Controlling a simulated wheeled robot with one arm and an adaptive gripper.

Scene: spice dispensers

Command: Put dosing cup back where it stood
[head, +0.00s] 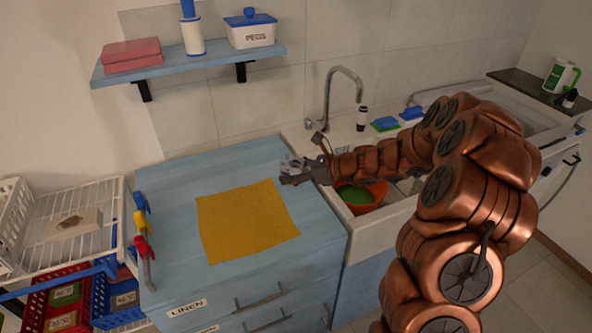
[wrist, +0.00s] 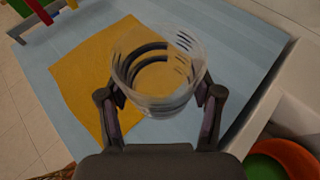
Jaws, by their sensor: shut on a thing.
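The dosing cup (wrist: 158,72) is clear, with dark markings on its wall. My gripper (wrist: 160,105) is shut on it, one finger on each side, in the wrist view. In the head view my gripper (head: 290,175) is over the right back part of the blue counter top, and the cup (head: 291,164) shows only faintly at its tips. I cannot tell from these views how high the cup is above the counter.
A yellow cloth (head: 245,222) lies on the blue counter (head: 180,190). A sink with an orange bowl (head: 360,207) is to the right. A wall shelf (head: 190,65) holds a peg box. Colored clips (head: 141,225) hang at the counter's left edge.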

